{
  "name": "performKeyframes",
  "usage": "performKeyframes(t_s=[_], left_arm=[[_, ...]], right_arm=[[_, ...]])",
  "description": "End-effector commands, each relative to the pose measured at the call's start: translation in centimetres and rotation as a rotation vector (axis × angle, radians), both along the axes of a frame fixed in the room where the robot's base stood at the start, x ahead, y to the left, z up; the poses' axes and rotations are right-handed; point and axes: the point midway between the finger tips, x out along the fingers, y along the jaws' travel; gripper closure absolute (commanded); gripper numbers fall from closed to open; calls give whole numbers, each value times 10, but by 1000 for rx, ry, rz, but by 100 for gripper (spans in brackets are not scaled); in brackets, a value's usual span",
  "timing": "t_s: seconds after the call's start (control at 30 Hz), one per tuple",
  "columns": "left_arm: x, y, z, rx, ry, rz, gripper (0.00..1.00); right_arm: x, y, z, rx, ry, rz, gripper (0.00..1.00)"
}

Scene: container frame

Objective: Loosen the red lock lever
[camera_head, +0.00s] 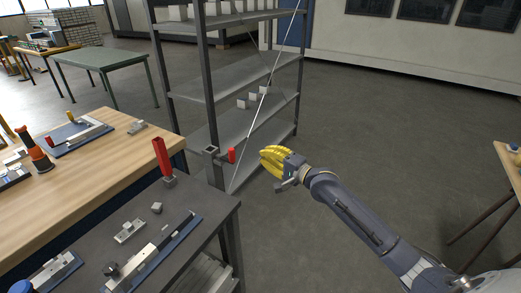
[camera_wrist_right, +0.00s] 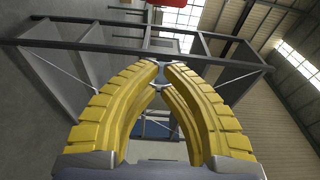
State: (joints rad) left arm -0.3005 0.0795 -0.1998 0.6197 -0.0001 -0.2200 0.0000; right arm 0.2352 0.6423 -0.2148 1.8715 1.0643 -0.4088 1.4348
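A small red lever (camera_head: 232,155) is at the near upright of the grey shelf frame, beside a grey clamp-like block (camera_head: 210,150). A taller red upright piece (camera_head: 162,157) stands in a grey base at the dark table's far corner. Which of the two is the lock lever, I cannot tell for sure. My right gripper (camera_head: 262,158) has yellow ribbed fingers pointing left, just right of the small red lever and apart from it. In the right wrist view the fingertips (camera_wrist_right: 161,68) come close together with nothing seen held; a red part (camera_wrist_right: 140,3) is cut off at the top edge. My left gripper is out of view.
The grey shelf (camera_head: 235,75) stands behind, with small white blocks on it. The dark table (camera_head: 85,225) carries metal fixtures and a blue-based rail. A wooden bench (camera_head: 80,185) lies behind it. The floor (camera_head: 390,130) right of the shelf is clear.

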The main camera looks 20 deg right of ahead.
Motion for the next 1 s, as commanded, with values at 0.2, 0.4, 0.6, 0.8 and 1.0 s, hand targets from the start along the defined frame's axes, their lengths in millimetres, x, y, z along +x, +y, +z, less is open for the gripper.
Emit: performKeyframes(t_s=[0.2, 0.4, 0.6, 0.8, 1.0], left_arm=[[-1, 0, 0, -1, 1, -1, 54], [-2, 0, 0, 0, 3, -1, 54], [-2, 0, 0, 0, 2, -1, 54], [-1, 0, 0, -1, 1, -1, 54], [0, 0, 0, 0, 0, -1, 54]], right_arm=[[14, 8, 8, 13, -5, 5, 100], [43, 23, 8, 14, -5, 6, 100], [72, 38, 8, 12, -4, 5, 100], [87, 51, 6, 13, -3, 8, 100], [72, 63, 6, 11, -5, 6, 100]])
